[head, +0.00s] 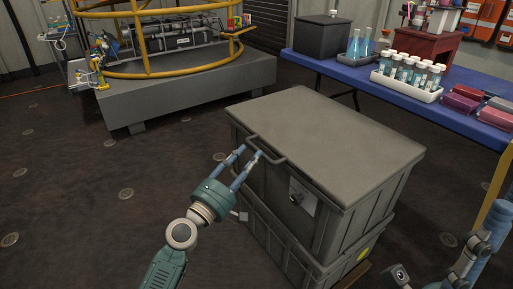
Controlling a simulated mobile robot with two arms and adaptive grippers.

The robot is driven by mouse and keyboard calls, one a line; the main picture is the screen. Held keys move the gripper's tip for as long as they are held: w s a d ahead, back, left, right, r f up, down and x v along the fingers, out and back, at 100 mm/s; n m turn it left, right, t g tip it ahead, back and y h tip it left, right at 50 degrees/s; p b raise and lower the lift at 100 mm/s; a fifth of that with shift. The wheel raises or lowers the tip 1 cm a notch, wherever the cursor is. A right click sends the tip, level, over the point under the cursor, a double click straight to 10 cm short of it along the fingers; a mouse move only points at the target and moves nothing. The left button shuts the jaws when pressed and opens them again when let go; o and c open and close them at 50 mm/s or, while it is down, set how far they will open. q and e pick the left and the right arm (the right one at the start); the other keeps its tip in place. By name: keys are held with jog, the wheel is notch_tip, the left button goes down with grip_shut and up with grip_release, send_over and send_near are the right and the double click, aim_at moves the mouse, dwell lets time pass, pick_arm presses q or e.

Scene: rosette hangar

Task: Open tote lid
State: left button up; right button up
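The grey tote (290,190) stands in the middle of the head view with its flat lid (330,130) down. A dark bar handle (270,152) sticks out from the lid's front left edge.
A blue table (440,106) behind and right of the tote holds a rack of bottles (407,80), flasks (358,46) and a dark box (322,38). A grey platform (190,87) with yellow rails stands at the back left. The floor at left is clear.

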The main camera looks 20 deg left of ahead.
aim_at(256, 150)
pick_arm(q)
jog(key=x, duration=0.5)
jog(key=shift+f, duration=0.1)
grip_shut()
